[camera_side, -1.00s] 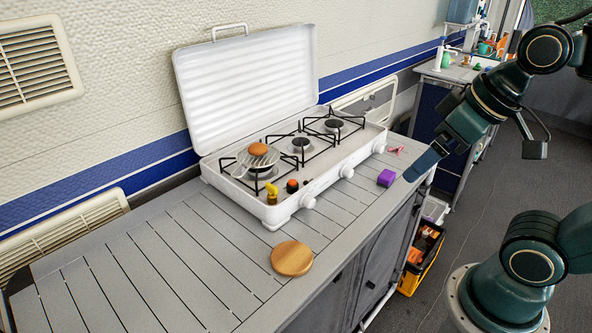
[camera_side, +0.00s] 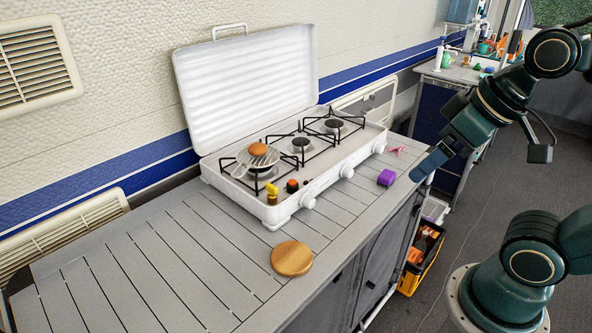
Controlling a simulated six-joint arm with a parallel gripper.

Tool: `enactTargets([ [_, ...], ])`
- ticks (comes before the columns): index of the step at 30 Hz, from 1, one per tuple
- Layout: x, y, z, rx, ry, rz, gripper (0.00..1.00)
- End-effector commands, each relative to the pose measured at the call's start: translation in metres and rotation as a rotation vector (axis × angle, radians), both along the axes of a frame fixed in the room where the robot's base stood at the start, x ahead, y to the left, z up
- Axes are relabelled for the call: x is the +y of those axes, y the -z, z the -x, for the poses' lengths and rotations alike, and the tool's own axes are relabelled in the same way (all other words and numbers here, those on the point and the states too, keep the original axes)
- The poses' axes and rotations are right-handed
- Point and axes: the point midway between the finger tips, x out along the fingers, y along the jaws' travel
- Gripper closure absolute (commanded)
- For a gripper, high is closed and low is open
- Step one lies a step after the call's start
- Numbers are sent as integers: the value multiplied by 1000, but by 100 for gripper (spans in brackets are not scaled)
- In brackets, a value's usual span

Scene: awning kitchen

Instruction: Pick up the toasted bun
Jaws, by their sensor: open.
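The toasted bun (camera_side: 258,149) is a small round orange-brown bun. It sits on a round wire toasting rack (camera_side: 258,161) over the left burner of the white camping stove (camera_side: 352,166). My gripper (camera_side: 418,173) points down and left at the right end of the counter, near the stove's right front. It is well apart from the bun and holds nothing that I can see. Its fingers are small and dark here, and the gap between them is hard to make out.
The raised stove lid (camera_side: 245,85) stands behind the burners. A round wooden board (camera_side: 292,258) lies on the slatted counter (camera_side: 160,262). A purple block (camera_side: 386,178) and a pink item (camera_side: 396,150) lie near my gripper. Small yellow and dark items stand by the stove's front left.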

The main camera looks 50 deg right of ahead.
Motion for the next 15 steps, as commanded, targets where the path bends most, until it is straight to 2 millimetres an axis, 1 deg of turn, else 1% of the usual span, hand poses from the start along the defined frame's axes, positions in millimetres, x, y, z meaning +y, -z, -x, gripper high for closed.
enactTargets([
  [10, 0, -1, -1, 0, -1, 0, 25],
  [15, 1, -7, -9, 5, -15, 1, 25],
])
